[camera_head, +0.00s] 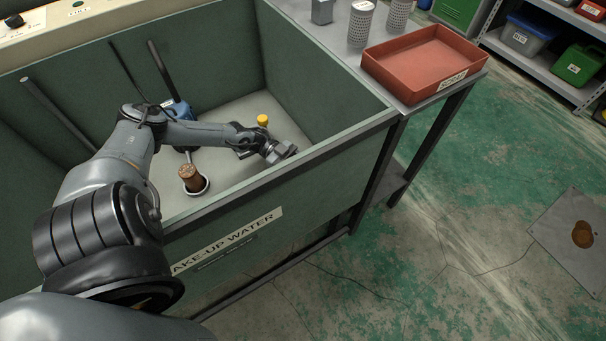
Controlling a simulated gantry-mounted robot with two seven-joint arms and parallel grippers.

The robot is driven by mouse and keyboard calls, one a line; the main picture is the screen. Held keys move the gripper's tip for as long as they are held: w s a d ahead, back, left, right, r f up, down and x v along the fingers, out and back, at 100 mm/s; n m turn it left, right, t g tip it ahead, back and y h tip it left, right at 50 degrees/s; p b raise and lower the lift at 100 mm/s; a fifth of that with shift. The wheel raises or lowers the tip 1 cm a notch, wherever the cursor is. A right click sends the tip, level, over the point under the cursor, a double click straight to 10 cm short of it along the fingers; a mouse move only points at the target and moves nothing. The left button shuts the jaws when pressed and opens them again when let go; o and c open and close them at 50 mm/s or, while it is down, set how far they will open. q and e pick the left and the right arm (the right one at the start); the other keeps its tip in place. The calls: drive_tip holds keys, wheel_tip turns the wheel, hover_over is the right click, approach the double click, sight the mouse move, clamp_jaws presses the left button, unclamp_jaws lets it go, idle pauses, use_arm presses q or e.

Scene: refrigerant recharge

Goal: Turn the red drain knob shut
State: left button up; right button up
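I see no red drain knob in the head view; it may be hidden by my arm or lie out of frame. My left arm reaches from the left over the front wall of the green tank (330,150) marked MAKE-UP WATER. My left gripper (284,153) is inside the tank outline, near the front wall at its right part. Its fingers are too small and foreshortened to show whether they are open or shut. My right gripper is not in view.
In the tank are a yellow-topped part (262,120), a brown cylinder (189,174) in a pale ring and a blue part (178,108). A red SCRAP tray (415,85) and perforated canisters (361,24) stand on the bench at right. Open floor lies beyond.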

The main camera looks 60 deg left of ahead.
use_arm(q)
drive_tip(key=shift+g, duration=0.3)
drive_tip(key=o, duration=1)
drive_tip(key=shift+c, duration=0.2)
